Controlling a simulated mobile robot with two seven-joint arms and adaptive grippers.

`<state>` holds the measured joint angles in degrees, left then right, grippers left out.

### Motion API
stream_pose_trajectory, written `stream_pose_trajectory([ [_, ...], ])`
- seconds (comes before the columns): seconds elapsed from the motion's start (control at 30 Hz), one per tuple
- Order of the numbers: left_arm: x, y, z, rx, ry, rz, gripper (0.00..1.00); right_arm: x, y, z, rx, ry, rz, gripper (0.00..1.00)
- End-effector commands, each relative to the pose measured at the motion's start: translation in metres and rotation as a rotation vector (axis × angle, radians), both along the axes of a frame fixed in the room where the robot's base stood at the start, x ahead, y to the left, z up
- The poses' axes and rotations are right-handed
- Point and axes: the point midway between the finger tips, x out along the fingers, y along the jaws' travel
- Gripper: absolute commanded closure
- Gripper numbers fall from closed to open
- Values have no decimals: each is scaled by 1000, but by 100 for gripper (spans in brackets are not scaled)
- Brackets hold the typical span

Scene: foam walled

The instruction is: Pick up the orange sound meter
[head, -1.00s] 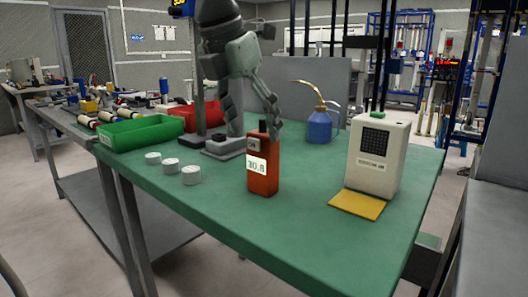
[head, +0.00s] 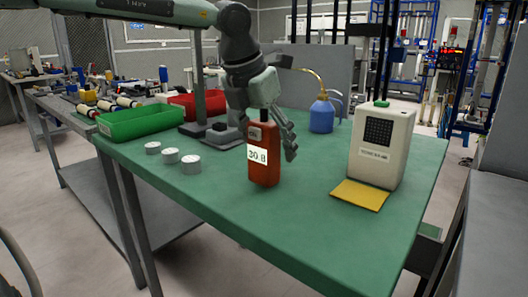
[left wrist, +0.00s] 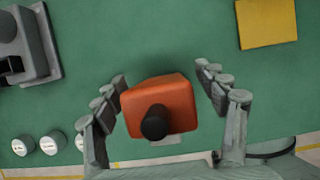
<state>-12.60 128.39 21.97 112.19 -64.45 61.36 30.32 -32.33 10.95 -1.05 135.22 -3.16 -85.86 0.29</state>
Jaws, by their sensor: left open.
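The orange sound meter (head: 263,170) stands upright on the green table, its display reading 30.8 in the head view. My left gripper (head: 275,135) is around and just behind the meter's upper part, fingers pointing down. In the left wrist view the meter (left wrist: 160,105) is seen from above, with its black tip toward the camera. It lies between the two open rows of fingers of my left gripper (left wrist: 163,105), with a gap on each side. My right gripper is not in view.
A white boxy device (head: 381,145) with a yellow pad (head: 359,195) stands to the right. A blue oil can (head: 322,114) is behind. White discs (head: 171,156), a green bin (head: 138,122), a red bin (head: 196,103) and a grey stand (head: 207,131) are left. The table's front is clear.

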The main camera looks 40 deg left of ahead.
Motion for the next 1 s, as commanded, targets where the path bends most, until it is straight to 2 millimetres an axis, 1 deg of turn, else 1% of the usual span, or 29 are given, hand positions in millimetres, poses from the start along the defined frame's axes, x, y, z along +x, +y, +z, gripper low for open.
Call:
stream_pose_trajectory([
  [0.07, 0, 0, 0, 0, 0, 0, 28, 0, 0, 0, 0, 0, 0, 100],
  [0.57, 0, 0, 0, -1, 0, 1, 88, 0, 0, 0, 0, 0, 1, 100],
  [0.83, 0, 0, 3, 0, -1, 1, 88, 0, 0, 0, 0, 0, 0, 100],
  [1.0, 0, 0, 14, 0, -3, 1, 88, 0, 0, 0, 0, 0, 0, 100],
])
